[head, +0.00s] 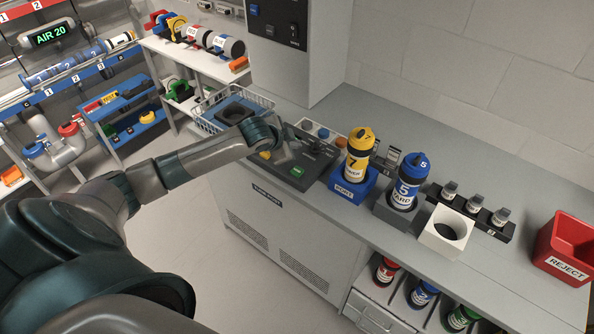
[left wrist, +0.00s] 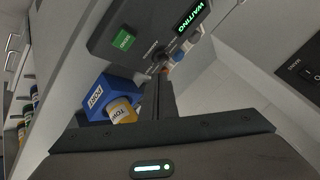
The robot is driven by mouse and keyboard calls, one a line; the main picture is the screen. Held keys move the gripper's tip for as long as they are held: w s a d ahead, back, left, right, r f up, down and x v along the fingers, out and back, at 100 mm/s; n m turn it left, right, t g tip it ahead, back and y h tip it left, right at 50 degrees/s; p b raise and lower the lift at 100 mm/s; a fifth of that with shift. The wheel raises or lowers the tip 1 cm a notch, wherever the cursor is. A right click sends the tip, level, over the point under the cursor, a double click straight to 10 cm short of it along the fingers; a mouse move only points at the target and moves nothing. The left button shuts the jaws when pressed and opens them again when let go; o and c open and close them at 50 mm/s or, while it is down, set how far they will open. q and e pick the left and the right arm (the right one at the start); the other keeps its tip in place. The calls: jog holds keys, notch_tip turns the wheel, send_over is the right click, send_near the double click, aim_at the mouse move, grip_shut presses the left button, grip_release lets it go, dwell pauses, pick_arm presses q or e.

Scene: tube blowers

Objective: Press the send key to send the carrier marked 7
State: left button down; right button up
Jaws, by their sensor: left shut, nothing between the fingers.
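In the left wrist view the blue holder (left wrist: 100,90) and the yellow end of the carrier (left wrist: 123,110) show at the left. A dark console (head: 322,158) beside it bears a green key (head: 297,172); the key (left wrist: 123,39) also shows in the left wrist view, its lettering too small to read. A display (left wrist: 191,20) reads WAITING. My left gripper (head: 296,150) is shut and empty, over the console.
A blue-capped carrier marked 5 (head: 404,182) stands in a grey holder right of carrier 7. A white block (head: 447,232) with a round hole and a red REJECT bin (head: 566,248) stand farther right. A wire basket (head: 232,107) is left of the console.

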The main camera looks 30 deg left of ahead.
pick_arm(q)
jog(key=f, duration=0.2)
jog(key=b, duration=0.6)
send_over(295, 173)
notch_tip(295, 173, down, 5)
jog(key=shift+r, duration=0.15)
jog(key=shift+f, duration=1)
